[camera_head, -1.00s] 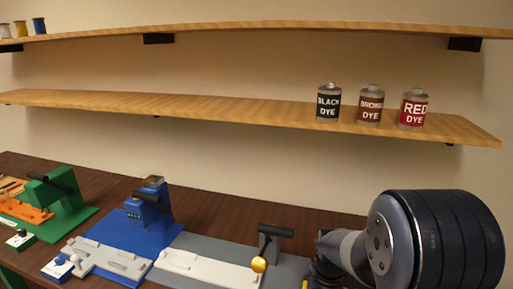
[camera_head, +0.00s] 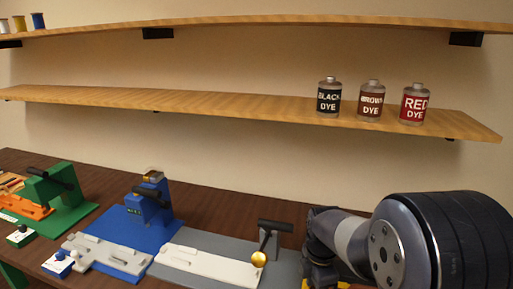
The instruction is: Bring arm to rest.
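My arm (camera_head: 385,250) fills the lower right of the head view, in front of the right end of the table. Its large dark round joint is nearest the camera, and a grey link reaches left from it to darker parts beside the grey fixture. My gripper's fingertips are not visible, so I cannot see whether it is open or holds anything.
A dark wooden table (camera_head: 215,208) carries a green fixture (camera_head: 72,212), a blue fixture (camera_head: 150,212) and a grey fixture (camera_head: 281,262) with a black-handled lever. Above, a shelf (camera_head: 220,105) holds black (camera_head: 328,98), brown (camera_head: 371,101) and red dye cans (camera_head: 414,105). Spools (camera_head: 20,24) stand on the upper shelf.

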